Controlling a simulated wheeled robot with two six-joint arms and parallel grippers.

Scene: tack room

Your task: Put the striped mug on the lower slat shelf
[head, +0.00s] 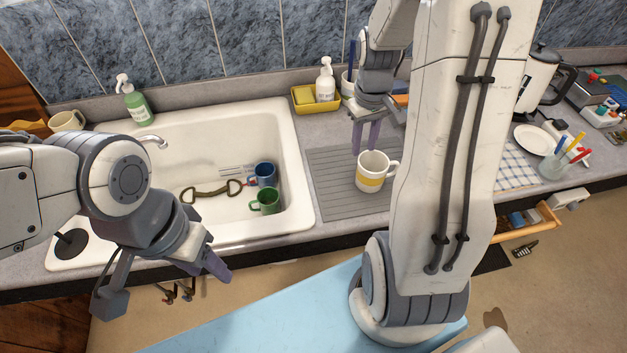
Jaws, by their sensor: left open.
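The striped mug (370,183), white with a yellow band, is upright over the grey ribbed drainboard (335,205) right of the sink, with its handle to the right. My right gripper (365,148) points down at the mug's far rim. Its two fingers show a narrow gap, but their tips meet the rim in the picture, so I cannot tell whether they grip it. My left gripper (207,268) is open and empty in front of the sink's front edge, low at the left. I see no slat shelf in this view.
The sink (215,130) holds a blue mug (264,174), a green mug (266,201) and a dark-handled item (211,193). A soap bottle (326,82) and yellow caddy (303,98) stand behind the drainboard. A plate (535,139), a kettle (538,80) and an open drawer (525,222) are at right.

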